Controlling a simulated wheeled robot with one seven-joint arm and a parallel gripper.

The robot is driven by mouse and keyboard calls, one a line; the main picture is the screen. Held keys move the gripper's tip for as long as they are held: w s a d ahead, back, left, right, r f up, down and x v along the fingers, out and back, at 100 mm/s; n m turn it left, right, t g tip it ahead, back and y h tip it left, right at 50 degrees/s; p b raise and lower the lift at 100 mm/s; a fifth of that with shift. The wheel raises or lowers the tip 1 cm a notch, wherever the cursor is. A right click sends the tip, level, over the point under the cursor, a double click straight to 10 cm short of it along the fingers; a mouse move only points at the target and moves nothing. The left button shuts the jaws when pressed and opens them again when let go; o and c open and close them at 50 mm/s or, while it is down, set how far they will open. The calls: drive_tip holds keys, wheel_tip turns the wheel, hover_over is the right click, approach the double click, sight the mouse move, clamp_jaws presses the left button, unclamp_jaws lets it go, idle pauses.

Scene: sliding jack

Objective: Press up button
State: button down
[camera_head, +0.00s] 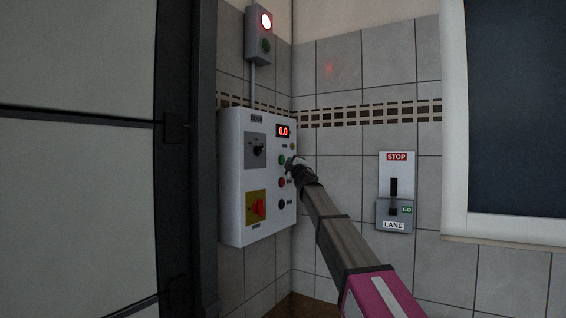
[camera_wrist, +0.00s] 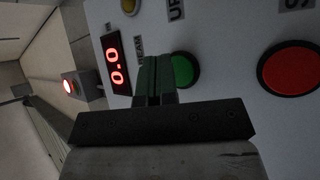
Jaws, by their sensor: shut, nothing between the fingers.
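A white control panel (camera_head: 232,180) hangs on the wall left of centre in the head view. It carries a red digital display (camera_head: 284,131) reading 0.0, which also shows in the wrist view (camera_wrist: 117,64). A green button (camera_wrist: 185,70) sits close to my gripper (camera_wrist: 152,62), with a label beginning "UP" above it in the wrist view. A red button (camera_wrist: 290,68) is further right. My gripper is shut and empty. Its fingertips overlap the green button's left edge in the wrist view; I cannot tell whether they touch it.
A signal box with a lit red lamp (camera_head: 266,20) is above the panel. A black rotary knob (camera_head: 257,150) and a red switch on a yellow plate (camera_head: 255,208) are on the panel.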

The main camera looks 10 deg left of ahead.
drive_tip(key=shift+a, duration=0.1)
drive_tip(key=shift+w+a, duration=0.15)
drive_tip(key=shift+a, duration=0.15)
